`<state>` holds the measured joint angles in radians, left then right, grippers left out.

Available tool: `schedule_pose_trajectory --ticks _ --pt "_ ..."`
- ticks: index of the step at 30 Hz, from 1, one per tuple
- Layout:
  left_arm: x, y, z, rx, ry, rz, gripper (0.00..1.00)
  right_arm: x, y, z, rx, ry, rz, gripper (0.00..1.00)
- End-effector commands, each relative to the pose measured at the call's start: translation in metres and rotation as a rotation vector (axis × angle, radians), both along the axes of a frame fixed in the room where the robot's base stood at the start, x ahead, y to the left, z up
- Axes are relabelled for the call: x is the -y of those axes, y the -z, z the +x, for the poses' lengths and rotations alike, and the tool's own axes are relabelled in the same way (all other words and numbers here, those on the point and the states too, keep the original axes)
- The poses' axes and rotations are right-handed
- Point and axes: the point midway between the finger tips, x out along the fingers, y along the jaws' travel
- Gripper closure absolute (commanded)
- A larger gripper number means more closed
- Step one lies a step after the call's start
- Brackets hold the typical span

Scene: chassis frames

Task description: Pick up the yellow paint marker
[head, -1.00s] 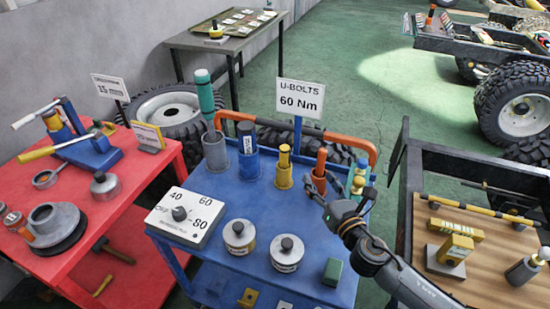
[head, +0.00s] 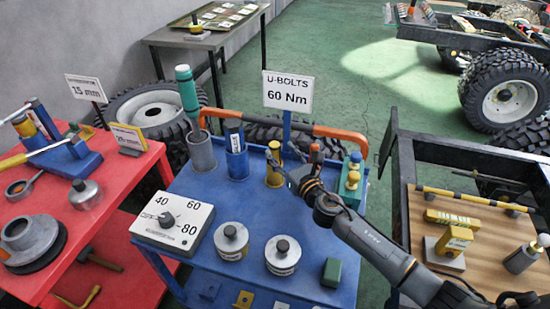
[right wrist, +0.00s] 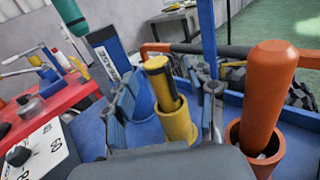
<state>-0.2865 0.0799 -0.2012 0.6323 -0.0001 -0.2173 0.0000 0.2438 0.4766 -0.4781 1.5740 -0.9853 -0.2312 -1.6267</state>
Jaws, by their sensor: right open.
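The yellow paint marker (head: 275,149) stands upright in a yellow cup (head: 274,178) on the blue cart. In the right wrist view the marker (right wrist: 162,82), with a dark stripe along its side, rises from its yellow cup (right wrist: 179,124). My right gripper (head: 287,168) is open just in front of it. In the right wrist view its two fingers (right wrist: 164,98) stand on either side of the marker, with visible gaps; I cannot tell how deep the marker is between them. My left gripper is not in view.
An orange marker (right wrist: 266,92) stands in an orange cup (right wrist: 243,147) close right. A blue marker (head: 235,140) and a green-topped one (head: 187,92) stand left. An orange bar (head: 337,134) and the U-bolts sign (head: 288,92) rise behind. A dial box (head: 172,220) lies front left.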

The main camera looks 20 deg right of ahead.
Motion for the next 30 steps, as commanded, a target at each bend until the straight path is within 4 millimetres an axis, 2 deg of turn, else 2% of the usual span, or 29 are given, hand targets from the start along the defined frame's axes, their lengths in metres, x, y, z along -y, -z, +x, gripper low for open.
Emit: schedule_pose_trajectory --ticks 1,6,15,16,17,24,30 --pt "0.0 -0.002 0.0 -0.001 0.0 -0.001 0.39 -0.004 -0.003 0.009 0.002 0.002 0.004 0.44" --pt "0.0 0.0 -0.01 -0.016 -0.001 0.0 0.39 -0.009 -0.001 0.031 0.002 0.002 0.0 0.44" --pt "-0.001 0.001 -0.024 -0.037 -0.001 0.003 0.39 -0.01 0.0 0.037 0.001 0.0 -0.001 0.44" --pt "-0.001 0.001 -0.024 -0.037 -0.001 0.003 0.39 -0.01 0.0 0.037 0.001 0.0 0.0 0.46" --pt "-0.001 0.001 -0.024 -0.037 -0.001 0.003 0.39 -0.01 0.0 0.037 0.001 0.0 0.0 0.53" --pt "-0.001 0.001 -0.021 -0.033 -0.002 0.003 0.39 -0.01 0.0 0.037 0.001 0.001 0.0 1.0" --pt "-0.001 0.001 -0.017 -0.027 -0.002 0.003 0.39 -0.01 -0.001 0.037 0.001 0.001 0.0 1.0"
